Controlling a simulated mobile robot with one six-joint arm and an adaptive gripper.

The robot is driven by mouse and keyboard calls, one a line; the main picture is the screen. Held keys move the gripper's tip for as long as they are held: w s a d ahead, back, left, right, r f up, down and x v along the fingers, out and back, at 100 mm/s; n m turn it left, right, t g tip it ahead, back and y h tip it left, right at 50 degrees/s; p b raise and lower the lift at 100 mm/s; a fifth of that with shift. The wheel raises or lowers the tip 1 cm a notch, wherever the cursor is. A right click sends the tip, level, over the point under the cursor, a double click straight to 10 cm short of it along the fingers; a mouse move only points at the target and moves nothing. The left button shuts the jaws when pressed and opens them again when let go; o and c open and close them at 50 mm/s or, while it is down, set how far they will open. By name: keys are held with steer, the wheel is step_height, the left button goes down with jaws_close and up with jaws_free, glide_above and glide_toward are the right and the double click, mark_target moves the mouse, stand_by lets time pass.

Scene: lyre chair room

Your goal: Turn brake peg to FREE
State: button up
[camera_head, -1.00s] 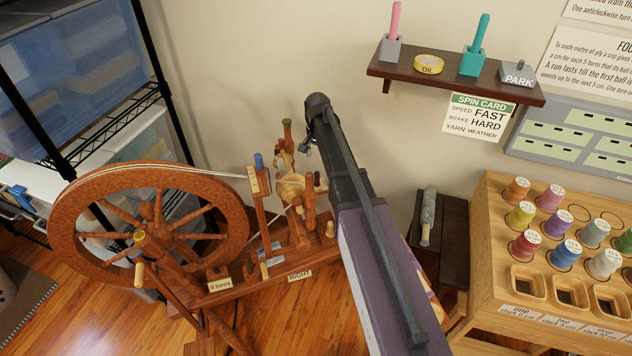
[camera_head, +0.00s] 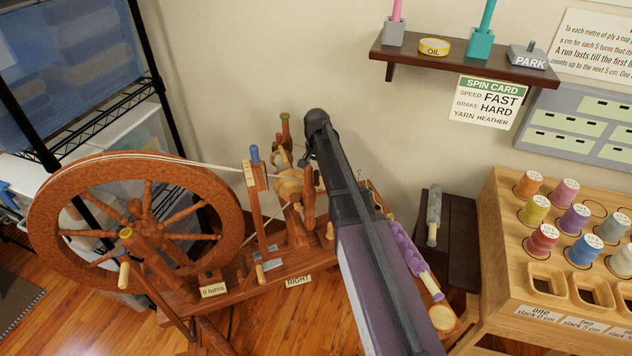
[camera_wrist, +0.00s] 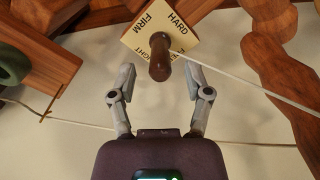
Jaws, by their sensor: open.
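The brake peg (camera_wrist: 160,58) is a dark wooden peg in the wrist view, standing in front of a cream dial plate (camera_wrist: 140,38). HARD and FIRM are readable on the plate; the lower words are partly covered by the peg. My gripper (camera_wrist: 158,68) is open, with one finger on each side of the peg and gaps between. In the head view my gripper (camera_head: 304,158) is at the far end of the arm, beside the spinning wheel's upright parts. I cannot make out the peg there.
The large spinning wheel (camera_head: 140,230) stands left of my arm, with its drive cord running toward the uprights. A spin card (camera_head: 487,102) reads FAST, HARD, HEATHER. A shelf (camera_head: 455,64) is above it. A wooden spool rack (camera_head: 510,250) stands at right. A thin cord (camera_wrist: 250,86) passes near the right finger.

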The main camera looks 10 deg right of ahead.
steer(key=shift+f+b, duration=1.15)
steer(key=shift+f, duration=0.3)
steer(key=shift+a, duration=0.1)
jaws_close()
